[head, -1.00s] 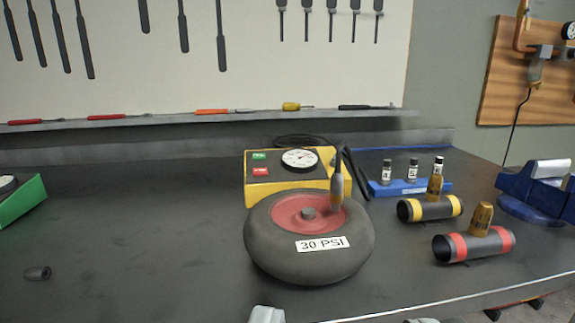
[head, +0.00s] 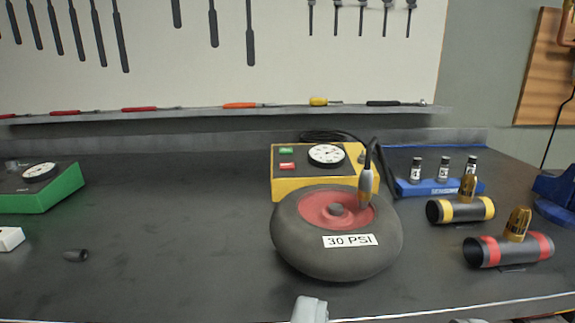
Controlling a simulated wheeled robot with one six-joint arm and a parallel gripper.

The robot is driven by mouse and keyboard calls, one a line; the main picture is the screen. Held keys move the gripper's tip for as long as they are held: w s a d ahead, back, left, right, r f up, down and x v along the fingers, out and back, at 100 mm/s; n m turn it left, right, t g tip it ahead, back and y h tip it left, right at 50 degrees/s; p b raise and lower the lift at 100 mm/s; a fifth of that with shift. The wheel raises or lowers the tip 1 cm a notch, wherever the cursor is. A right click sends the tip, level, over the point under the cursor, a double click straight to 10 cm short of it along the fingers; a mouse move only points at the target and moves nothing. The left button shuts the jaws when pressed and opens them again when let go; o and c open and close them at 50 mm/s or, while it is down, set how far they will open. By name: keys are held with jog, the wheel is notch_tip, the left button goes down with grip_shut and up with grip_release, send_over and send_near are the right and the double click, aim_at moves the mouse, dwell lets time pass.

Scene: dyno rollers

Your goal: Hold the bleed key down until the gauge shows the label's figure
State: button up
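The yellow gauge box (head: 287,188) stands behind the tyre on the bench. On its dark top are a green key (head: 286,150), a red key (head: 287,166) and a round white gauge (head: 327,155); the key lettering and the needle's reading are too small to tell. The grey tyre (head: 300,245) with a red hub lies flat in front and carries a white label (head: 350,241) reading 30 PSI. A hose runs from the box to a fitting (head: 366,186) on the hub. One grey tip of my gripper (head: 310,309) shows at the bottom edge, well in front of the tyre; its opening is not clear.
A green box with a dial (head: 45,200) and a white block (head: 10,238) are at the left. A small dark cap (head: 76,255) lies nearby. At the right are a blue sensor rack (head: 437,188) and yellow-banded (head: 447,211) and red-banded (head: 490,252) cylinders.

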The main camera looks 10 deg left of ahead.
grip_shut()
dwell(1.6)
